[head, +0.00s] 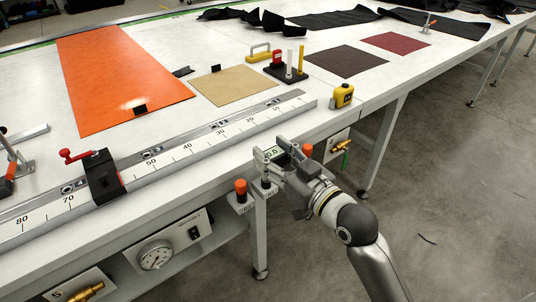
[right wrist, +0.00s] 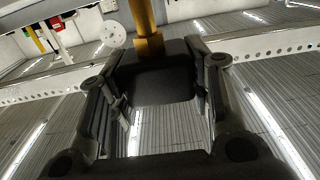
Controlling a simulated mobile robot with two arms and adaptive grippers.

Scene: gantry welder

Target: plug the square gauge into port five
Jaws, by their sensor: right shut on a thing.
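My right gripper (head: 284,164) is in front of the table's front edge, right of the middle of the head view. It is shut on the square gauge, whose small display (head: 271,153) faces up. In the right wrist view the gauge's dark square body (right wrist: 165,88) sits between the fingers, with a brass stem (right wrist: 148,40) sticking out at the top. The port marked 5, with a brass fitting (head: 86,292), is on a panel under the table edge at the lower left, well apart from the gauge. My left gripper is not in view.
A round dial gauge (head: 155,256) and switch are on a panel beside port five. Orange-topped knobs (head: 240,187) stand along the table front. A long ruler rail (head: 190,143) with a black stop block (head: 102,175) runs along the edge. Another brass fitting (head: 343,146) is at the right.

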